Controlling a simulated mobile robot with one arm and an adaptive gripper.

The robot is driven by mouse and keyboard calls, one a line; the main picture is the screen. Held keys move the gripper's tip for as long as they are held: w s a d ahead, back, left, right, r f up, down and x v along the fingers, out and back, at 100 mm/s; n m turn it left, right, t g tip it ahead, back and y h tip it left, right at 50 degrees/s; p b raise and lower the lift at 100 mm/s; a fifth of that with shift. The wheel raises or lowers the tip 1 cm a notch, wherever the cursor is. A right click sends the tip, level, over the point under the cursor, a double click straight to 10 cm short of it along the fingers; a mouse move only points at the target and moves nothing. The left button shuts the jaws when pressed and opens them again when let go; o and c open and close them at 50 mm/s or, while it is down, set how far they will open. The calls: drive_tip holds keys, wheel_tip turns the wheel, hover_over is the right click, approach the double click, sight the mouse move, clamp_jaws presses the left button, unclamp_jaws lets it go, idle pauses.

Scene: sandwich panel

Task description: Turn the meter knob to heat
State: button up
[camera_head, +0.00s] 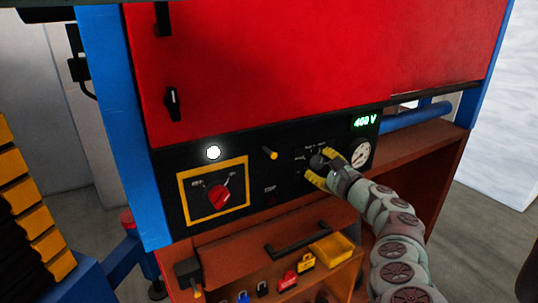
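The meter knob (317,161) is a small dark grey round knob on the black control panel, left of the round white gauge. Small white markings sit around it, too small to read. My gripper (321,167) is at the panel with its two yellow-tipped fingers spread apart, one above and one below the knob. The knob shows between the fingertips. I cannot tell whether either finger touches it, and my gripper partly covers the markings and the knob's right side.
A green display (365,122) reads 400 V above the gauge (361,153). Below are a black handle (297,240) and a yellow bin (333,248).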

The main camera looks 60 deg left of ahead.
drive_tip(key=o, duration=0.4)
drive_tip(key=shift+r, duration=0.1)
drive_tip(key=shift+s+d+r, duration=0.1)
drive_tip(key=shift+d, duration=0.05)
drive_tip(key=shift+s+d, duration=0.15)
drive_tip(key=shift+d, duration=1.8)
drive_tip(key=shift+s+d, duration=0.15)
drive_tip(key=shift+d, duration=1.8)
drive_tip(key=shift+s+d, duration=0.15)
drive_tip(key=shift+d, duration=1.8)
